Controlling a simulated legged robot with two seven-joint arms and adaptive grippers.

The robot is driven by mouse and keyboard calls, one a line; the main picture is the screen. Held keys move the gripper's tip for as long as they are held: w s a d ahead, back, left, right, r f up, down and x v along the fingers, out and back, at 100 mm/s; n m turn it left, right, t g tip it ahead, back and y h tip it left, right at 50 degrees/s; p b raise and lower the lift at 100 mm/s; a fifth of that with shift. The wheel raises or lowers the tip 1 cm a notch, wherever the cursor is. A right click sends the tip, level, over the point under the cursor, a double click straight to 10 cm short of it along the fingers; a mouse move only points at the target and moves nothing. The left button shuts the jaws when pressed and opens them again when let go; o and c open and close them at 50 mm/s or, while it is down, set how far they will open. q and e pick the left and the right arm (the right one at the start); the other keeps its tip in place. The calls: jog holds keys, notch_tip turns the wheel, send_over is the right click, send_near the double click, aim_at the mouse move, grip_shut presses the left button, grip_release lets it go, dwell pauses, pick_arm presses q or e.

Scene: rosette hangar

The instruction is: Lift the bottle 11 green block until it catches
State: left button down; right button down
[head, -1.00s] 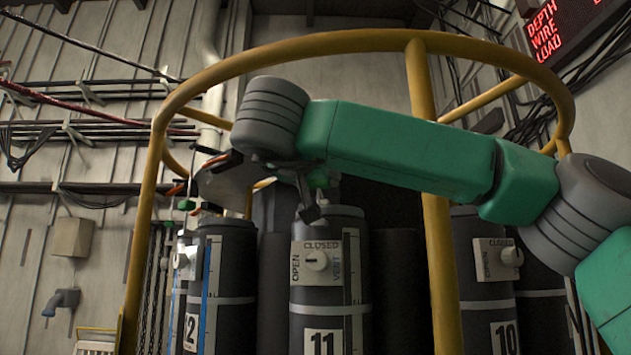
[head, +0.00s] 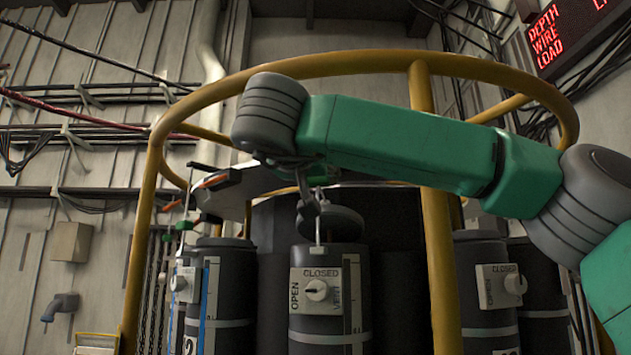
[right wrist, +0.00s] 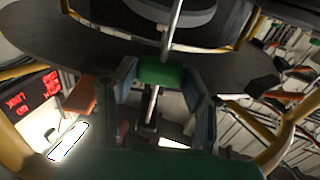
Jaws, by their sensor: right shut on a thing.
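Bottle 11 (head: 329,325) stands upright in the middle of the head view, dark grey, with a white valve plate whose knob (head: 316,290) sits between OPEN and CLOSED. Its number is below the picture's edge. A dark round lid (head: 340,224) stands tilted above its top, beside a thin pale rod. My right gripper (head: 311,207) is above the bottle, fingers pointing down. In the right wrist view the green block (right wrist: 162,73) sits on a thin rod between the two fingers, which are shut on it. My left gripper is out of view.
A yellow ring frame (head: 330,66) with posts surrounds the bottles; one post (head: 437,240) stands right of bottle 11, behind my right arm. Neighbouring bottles stand left (head: 222,300) and right (head: 484,300). Another green block (head: 186,226) hangs at the left. A red-lettered display (head: 570,35) is at upper right.

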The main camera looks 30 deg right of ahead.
jog(key=shift+r+p, duration=0.3)
jog(key=shift+r, duration=1.45)
jog(key=c, duration=1)
grip_release()
jog(key=shift+f, duration=0.1)
jog(key=shift+o, duration=0.2)
jog(key=shift+w+a, duration=0.1)
jog(key=shift+w, duration=0.1)
jog(key=shift+s+a, duration=0.1)
jog(key=v, duration=0.9)
